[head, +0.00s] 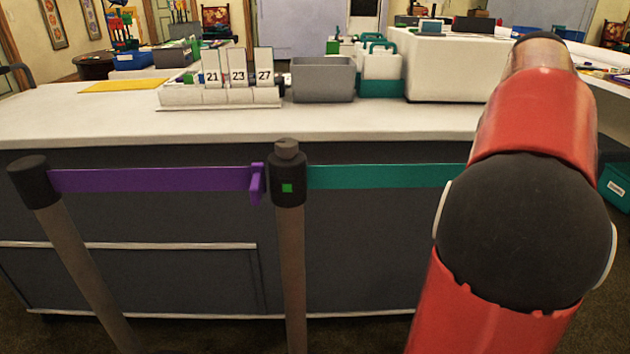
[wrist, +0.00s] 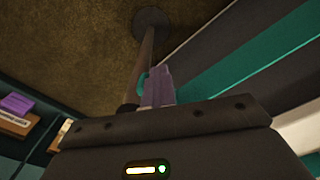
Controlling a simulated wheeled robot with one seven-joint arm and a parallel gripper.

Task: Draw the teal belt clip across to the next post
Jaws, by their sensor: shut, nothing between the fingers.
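The teal belt (head: 385,176) runs taut from the middle post (head: 289,190), which has a green square on its dark head, rightward until my arm hides it. In the wrist view the teal belt (wrist: 250,62) crosses the upper right. A post (wrist: 146,60) stands there on a round base. My gripper (wrist: 158,72) has its mauve fingers together with nothing between them, close in front of that post. A small teal piece (wrist: 142,82), perhaps the belt clip, shows just left of the fingers; I cannot tell whether it touches the post. My arm hides the gripper in the head view.
A purple belt (head: 150,179) runs from the left post (head: 35,182) to a purple clip (head: 257,184) beside the middle post. A white-topped counter (head: 90,122) stands behind, with number cards (head: 238,76) and a grey bin (head: 322,80).

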